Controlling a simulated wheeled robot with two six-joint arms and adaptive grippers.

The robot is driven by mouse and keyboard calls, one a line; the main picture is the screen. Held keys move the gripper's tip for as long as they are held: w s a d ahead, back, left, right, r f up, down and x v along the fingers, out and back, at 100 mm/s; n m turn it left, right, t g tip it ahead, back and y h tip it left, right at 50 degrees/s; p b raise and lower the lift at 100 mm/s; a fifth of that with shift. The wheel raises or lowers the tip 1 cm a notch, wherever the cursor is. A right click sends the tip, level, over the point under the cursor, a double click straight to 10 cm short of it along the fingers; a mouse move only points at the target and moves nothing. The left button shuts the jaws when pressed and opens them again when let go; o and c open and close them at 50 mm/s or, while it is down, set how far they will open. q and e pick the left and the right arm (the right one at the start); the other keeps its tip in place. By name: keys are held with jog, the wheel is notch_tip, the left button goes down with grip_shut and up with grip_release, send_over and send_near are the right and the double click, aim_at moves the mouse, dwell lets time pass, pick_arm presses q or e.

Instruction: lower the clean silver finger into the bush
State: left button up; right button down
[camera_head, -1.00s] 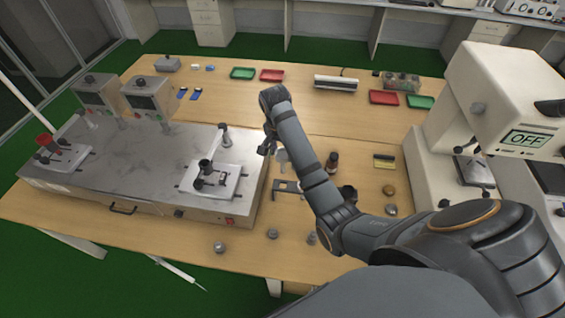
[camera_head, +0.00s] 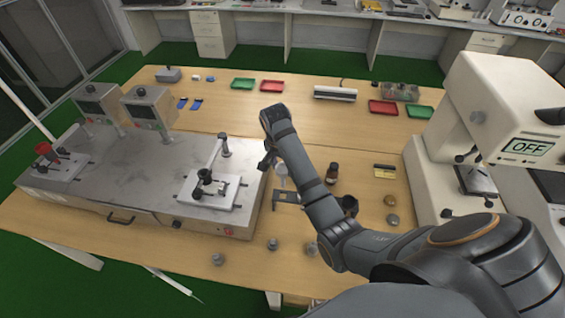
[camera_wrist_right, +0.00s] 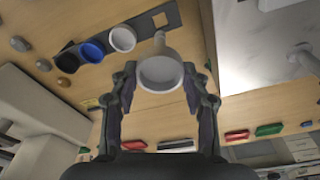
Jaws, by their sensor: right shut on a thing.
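My right gripper (camera_head: 270,162) hangs over the table between the steel bench unit and the brown bottle. In the wrist view its fingers (camera_wrist_right: 160,85) are shut on a pale grey piece with a wide round end and a slim stem, likely the silver finger (camera_wrist_right: 161,73). In the head view this piece (camera_head: 281,171) shows beside the gripper, stem down, above the dark rack (camera_head: 287,197). I cannot tell which part is the bush; a white plate (camera_head: 232,192) with dark fittings stands on the steel unit left of the gripper. My left gripper is out of view.
The rack holds a white cup (camera_wrist_right: 122,39), a blue cup (camera_wrist_right: 93,50) and a dark cup. A brown bottle (camera_head: 332,173) stands right of my forearm. Small metal pieces (camera_head: 272,244) lie at the table front. A white machine (camera_head: 490,110) stands at the right.

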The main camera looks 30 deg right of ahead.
aim_at(282, 172)
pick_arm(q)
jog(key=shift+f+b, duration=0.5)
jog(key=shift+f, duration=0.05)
pick_arm(e)
jog(key=shift+f, duration=2.2)
